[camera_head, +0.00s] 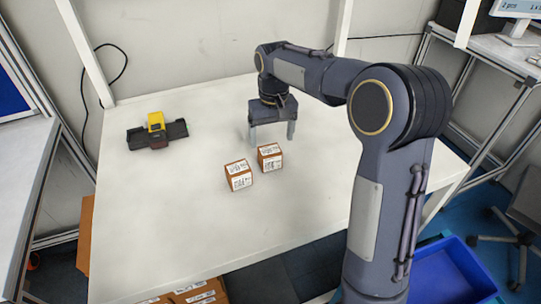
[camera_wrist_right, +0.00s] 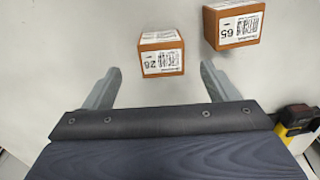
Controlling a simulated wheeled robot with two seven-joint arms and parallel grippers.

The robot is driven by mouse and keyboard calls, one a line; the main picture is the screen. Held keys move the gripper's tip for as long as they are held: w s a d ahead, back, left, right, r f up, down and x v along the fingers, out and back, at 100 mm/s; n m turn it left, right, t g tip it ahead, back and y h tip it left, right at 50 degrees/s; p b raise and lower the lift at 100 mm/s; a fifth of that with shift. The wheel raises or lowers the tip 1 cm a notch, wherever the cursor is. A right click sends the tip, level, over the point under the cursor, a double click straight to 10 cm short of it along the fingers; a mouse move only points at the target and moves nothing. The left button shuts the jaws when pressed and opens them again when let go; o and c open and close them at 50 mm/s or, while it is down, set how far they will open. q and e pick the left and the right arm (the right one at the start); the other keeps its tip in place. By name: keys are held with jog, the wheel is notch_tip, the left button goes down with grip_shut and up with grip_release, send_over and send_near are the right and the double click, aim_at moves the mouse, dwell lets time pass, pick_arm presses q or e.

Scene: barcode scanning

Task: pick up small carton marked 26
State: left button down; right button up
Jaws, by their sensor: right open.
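The small carton marked 26 (camera_head: 269,157) is a brown box with white labels, standing on the white table. In the right wrist view it (camera_wrist_right: 162,55) lies ahead of the fingers, roughly centred between them, with its number upside down. My right gripper (camera_head: 271,137) is open and empty, pointing down just behind the carton. Its two grey fingers also show in the right wrist view (camera_wrist_right: 159,69). I cannot tell the exact height of the fingertips above the table. My left gripper is out of view.
A similar carton marked 65 (camera_head: 239,176) stands close by, to the left and nearer in the head view. A yellow and black scanner (camera_head: 156,130) on a dark base is at the table's left. The front of the white table (camera_head: 190,230) is clear. A blue bin (camera_head: 450,270) is at lower right.

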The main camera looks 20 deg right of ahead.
aim_at(270, 150)
jog(key=shift+w+a+f, duration=0.15)
jog(key=shift+w+f, duration=0.1)
jog(key=shift+w, duration=0.1)
jog(key=shift+w+a+f, duration=0.1)
jog(key=shift+f, duration=0.2)
notch_tip(270, 150, down, 7)
jog(key=shift+f+p, duration=0.1)
jog(key=shift+p, duration=0.35)
jog(key=shift+c, duration=0.3)
jog(key=c, duration=1.1)
